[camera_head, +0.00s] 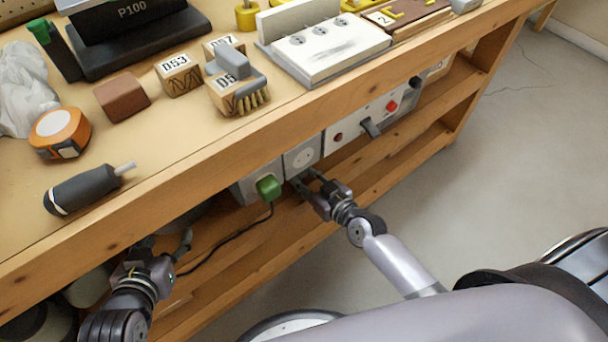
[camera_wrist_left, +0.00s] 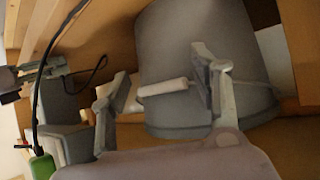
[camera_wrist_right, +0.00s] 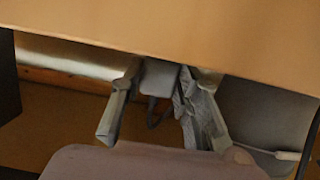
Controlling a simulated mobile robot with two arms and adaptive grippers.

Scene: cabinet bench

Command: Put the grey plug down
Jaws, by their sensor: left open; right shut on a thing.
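My right gripper (camera_head: 308,182) is below the bench's front edge, close to the socket panel. In the right wrist view its fingers close on a small grey block, which appears to be the grey plug (camera_wrist_right: 160,77), with a dark cable loop below it. In the head view the fingers and panel hide the plug. I cannot tell whether the plug touches anything else. My left gripper (camera_head: 160,245) is open and empty below the bench's left part. In the left wrist view its fingers stand apart in front of a grey bin (camera_wrist_left: 195,55).
A green plug (camera_head: 268,188) sits at the left socket, its dark cable hanging down. A red button (camera_head: 391,106) and dark handle (camera_head: 371,128) are farther right. The bench top holds a screwdriver (camera_head: 85,188), tape measure (camera_head: 60,132), labelled blocks and brush (camera_head: 238,85). Shelves lie below.

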